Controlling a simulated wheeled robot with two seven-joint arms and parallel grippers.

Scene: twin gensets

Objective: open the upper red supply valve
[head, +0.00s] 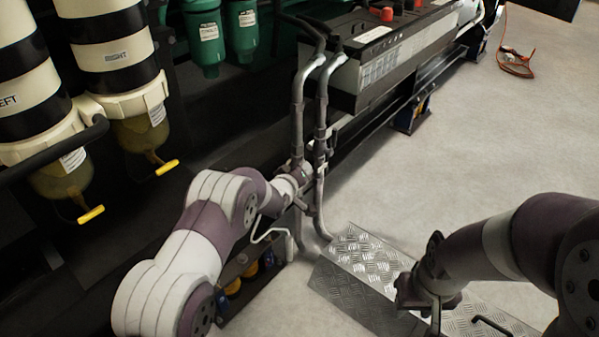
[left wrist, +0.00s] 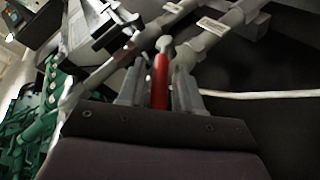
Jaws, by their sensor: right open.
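A red lever handle (left wrist: 160,82), the only red valve part I can make out, stands between the fingers of my left gripper (left wrist: 158,85) in the left wrist view. The fingers lie close on both sides of it; whether they press on it I cannot tell. A grey pipe with a pale label (left wrist: 213,27) runs just beyond. In the head view my left gripper (head: 300,180) is at the grey vertical pipes (head: 320,130), and the lever is hidden there. My right gripper (head: 432,302) is open and empty above the tread-plate step.
The tread-plate step (head: 352,262) stands on the floor near the pipes. Filter bowls with yellow taps (head: 168,168) hang at the left. A dark genset cabinet (head: 375,70) is behind the pipes. The pale floor (head: 510,130) at right is mostly clear.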

